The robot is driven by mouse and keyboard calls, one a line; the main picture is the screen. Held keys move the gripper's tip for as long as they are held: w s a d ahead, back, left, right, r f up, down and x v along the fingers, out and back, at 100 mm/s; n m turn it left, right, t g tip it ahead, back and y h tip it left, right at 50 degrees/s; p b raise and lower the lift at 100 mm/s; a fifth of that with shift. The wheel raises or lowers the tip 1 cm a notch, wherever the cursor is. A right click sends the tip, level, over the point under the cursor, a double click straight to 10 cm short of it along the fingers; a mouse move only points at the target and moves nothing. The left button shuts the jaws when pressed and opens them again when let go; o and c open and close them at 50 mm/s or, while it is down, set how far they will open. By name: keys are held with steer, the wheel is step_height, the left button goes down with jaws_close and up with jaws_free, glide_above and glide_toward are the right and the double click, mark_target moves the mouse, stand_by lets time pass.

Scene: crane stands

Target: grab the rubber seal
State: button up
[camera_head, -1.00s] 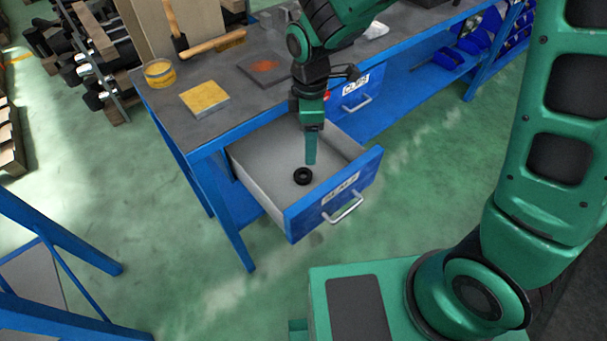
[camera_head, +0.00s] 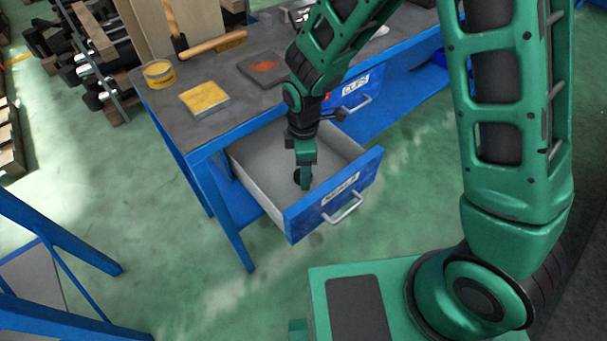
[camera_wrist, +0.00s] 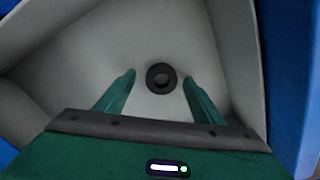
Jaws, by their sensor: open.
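The rubber seal is a small black ring on the bare floor of the open grey drawer (camera_head: 250,180). In the wrist view the rubber seal (camera_wrist: 161,77) shows whole, between and slightly beyond my two fingertips, with a gap on each side. My gripper (camera_wrist: 158,77) is open and empty, pointing down into the drawer. In the head view my gripper (camera_head: 304,184) hides most of the rubber seal (camera_head: 296,177), and only its left edge shows. I cannot tell the exact height of the fingertips above the drawer floor.
The drawer's blue front with a handle (camera_head: 343,209) and its side walls surround my gripper. The workbench (camera_head: 215,115) above carries a yellow tin (camera_head: 159,74), a yellow block (camera_head: 204,98) and a brush (camera_head: 215,45). A shut drawer labelled CLIPS (camera_head: 355,90) is to the right.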

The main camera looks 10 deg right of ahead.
steer(key=shift+f, duration=0.35)
steer(key=shift+c, duration=0.3)
steer(key=c, duration=1)
steer(key=shift+c, duration=0.3)
steer(key=shift+r, duration=0.15)
